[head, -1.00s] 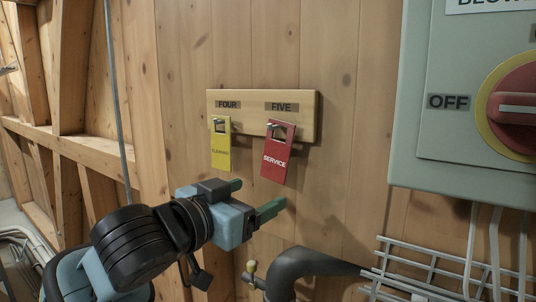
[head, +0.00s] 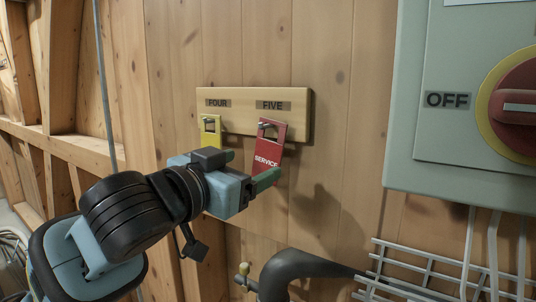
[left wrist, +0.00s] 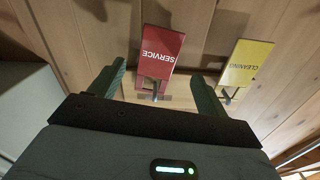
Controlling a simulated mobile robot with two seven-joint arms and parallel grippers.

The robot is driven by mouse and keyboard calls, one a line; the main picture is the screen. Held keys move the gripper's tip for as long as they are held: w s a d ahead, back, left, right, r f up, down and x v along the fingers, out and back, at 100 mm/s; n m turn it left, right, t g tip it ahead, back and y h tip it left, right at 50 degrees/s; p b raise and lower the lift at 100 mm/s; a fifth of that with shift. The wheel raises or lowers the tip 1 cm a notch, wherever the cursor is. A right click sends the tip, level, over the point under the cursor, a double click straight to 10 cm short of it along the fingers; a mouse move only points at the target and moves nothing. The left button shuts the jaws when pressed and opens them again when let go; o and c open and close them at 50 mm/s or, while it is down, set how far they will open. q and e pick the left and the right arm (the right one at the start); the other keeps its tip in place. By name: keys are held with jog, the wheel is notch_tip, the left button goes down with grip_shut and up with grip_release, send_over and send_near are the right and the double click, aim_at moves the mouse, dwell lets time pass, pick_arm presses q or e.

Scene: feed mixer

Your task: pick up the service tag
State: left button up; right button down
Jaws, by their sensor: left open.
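The red service tag (head: 270,143) hangs by its slot from a peg on the board, under the label FIVE. In the left wrist view the service tag (left wrist: 161,52) appears upside down, between the lines of the two fingers. My left gripper (head: 248,168) is open, with its green fingers close to the tag's lower part. One finger hides part of the tag's lower end in the head view. I cannot tell whether the fingers touch it. My right gripper is not in view.
The yellow cleaning tag (head: 210,132) hangs from the peg under FOUR, close to the left gripper. The wooden board (head: 240,95) is on a plank wall. A grey switch box (head: 410,150), black pipe (head: 300,265) and wire rack (head: 400,265) are to the right and below.

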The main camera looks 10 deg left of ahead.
aim_at(266, 159)
pick_arm(q)
jog(key=x, duration=0.4)
jog(key=shift+w+d+f, duration=0.2)
jog(key=shift+w+d, duration=0.05)
jog(key=shift+d, duration=0.05)
jog(key=c, duration=1.1)
jog(key=shift+r, duration=0.1)
